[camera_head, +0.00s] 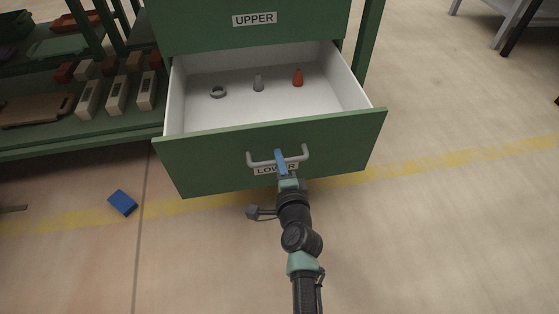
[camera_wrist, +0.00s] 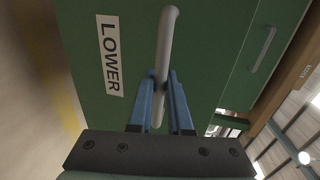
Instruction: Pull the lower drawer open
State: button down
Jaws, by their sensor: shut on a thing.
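The lower drawer (camera_head: 340,150) is a green-fronted drawer with white inner walls, and it stands pulled out of the green cabinet. Its front carries a LOWER label, which shows in the wrist view (camera_wrist: 110,55), and a pale bar handle (camera_head: 262,161). My gripper (camera_head: 281,160) is at the middle of this handle. In the wrist view, my gripper's blue fingers (camera_wrist: 160,100) are shut on the handle (camera_wrist: 167,45), one on each side of the bar. Inside the drawer lie a grey ring (camera_head: 218,92), a grey cone-like piece (camera_head: 258,83) and a red cone-like piece (camera_head: 298,78).
The upper drawer (camera_head: 245,35) above is shut. A green shelf rack (camera_head: 100,130) with several blocks stands at left. A blue block (camera_head: 122,202) lies on the floor at left. The floor (camera_head: 430,230) at right is clear.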

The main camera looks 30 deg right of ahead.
jog(key=shift+w, duration=0.1)
jog(key=c, duration=0.8)
grip_release()
jog(key=shift+c, duration=0.2)
jog(key=p+v, duration=0.4)
jog(key=v, duration=0.9)
